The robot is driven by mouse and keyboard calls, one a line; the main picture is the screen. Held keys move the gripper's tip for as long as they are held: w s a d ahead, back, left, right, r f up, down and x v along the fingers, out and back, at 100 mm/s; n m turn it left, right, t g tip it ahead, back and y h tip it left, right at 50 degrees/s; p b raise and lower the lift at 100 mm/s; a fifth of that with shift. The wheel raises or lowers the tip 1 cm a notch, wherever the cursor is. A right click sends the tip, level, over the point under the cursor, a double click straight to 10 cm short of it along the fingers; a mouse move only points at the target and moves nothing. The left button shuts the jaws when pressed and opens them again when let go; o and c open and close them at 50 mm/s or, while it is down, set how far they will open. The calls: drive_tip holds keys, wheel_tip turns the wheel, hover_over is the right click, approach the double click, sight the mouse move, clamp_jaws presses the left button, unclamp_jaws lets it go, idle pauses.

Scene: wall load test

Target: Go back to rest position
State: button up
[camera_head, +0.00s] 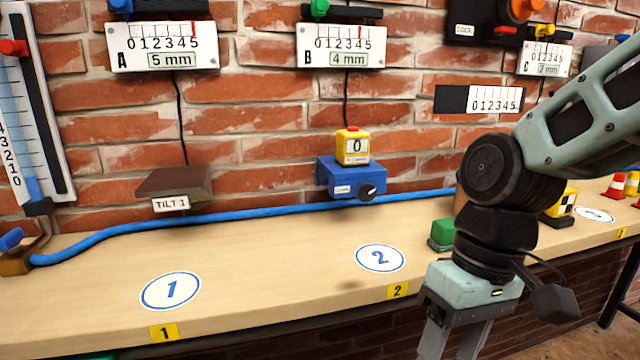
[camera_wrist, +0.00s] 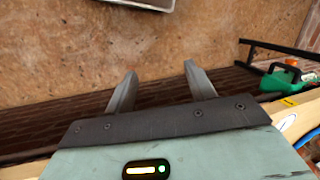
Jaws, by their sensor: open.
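My gripper (camera_head: 454,340) hangs at the lower right of the head view, in front of the bench's front edge, pointing down. In the wrist view, my gripper (camera_wrist: 160,85) shows two fingers spread apart with nothing between them. Below them are the dark brick bench front and the brown floor. The fingertips are cut off by the bottom of the head view.
The wooden bench (camera_head: 240,270) carries marks 1 (camera_head: 171,291) and 2 (camera_head: 380,258). A green block (camera_head: 442,233) stands close behind my arm. A blue hose (camera_head: 270,212) runs along the wall. A blue bracket (camera_head: 345,178) holds a yellow gauge (camera_head: 353,147). Small cones (camera_head: 616,186) stand far right.

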drive_tip(key=s+f+n+t+h, duration=0.2)
drive_tip(key=s+f+n, duration=0.15)
drive_tip(key=s, duration=0.45)
wheel_tip(320, 180, up, 18)
drive_tip(key=p, duration=1.8)
drive_tip(key=shift+w+a+r+m, duration=0.15)
drive_tip(key=shift+w+a+m, duration=0.15)
drive_tip(key=shift+w+m, duration=0.1)
